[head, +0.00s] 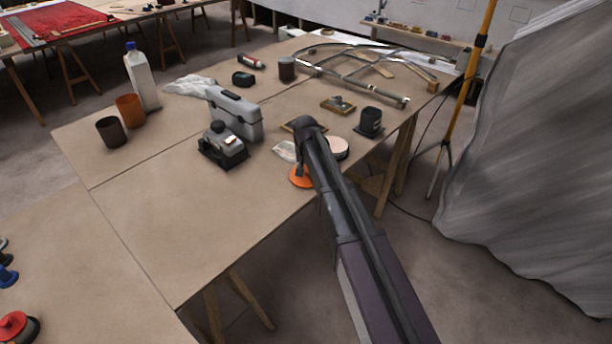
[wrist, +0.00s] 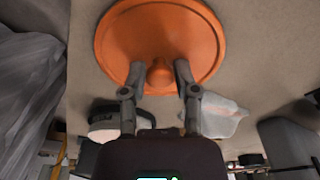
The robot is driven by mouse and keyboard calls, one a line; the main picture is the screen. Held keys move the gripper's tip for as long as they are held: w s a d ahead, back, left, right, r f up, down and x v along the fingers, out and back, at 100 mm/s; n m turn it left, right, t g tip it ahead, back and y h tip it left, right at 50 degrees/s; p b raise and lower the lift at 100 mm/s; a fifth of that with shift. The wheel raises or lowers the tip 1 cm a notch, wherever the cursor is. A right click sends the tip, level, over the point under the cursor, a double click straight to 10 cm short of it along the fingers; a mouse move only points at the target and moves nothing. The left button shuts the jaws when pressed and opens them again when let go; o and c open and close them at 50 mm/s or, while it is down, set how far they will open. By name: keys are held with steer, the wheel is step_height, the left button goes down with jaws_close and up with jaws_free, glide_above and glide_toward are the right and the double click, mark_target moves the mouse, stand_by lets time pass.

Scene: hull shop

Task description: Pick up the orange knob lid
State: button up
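The orange knob lid (wrist: 160,30) is a round disc with a small knob in its centre, lying on the wooden table. In the wrist view its knob (wrist: 160,73) sits between the two fingers of my gripper (wrist: 159,76), with a narrow gap showing on each side. The fingers are apart and look open around the knob. In the head view the lid (head: 299,177) is near the table's front right edge, partly hidden behind my arm, and my gripper's fingertips are hard to make out there.
A white round item (head: 337,148) and a pale crumpled piece (head: 286,151) lie close to the lid. A grey case (head: 235,115) and a grey-black device (head: 223,145) stand left. The table's near left part is clear.

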jaws_close()
steer(key=shift+r, duration=0.2)
step_height(320, 180, up, 4)
steer(key=p, duration=0.4)
steer(key=shift+f, duration=0.1)
steer(key=s+d+p, duration=0.1)
steer(key=s+d, duration=0.3)
steer(key=s, duration=1.1)
steer(key=shift+s+d+r, duration=0.2)
steer(key=shift+r, duration=0.2)
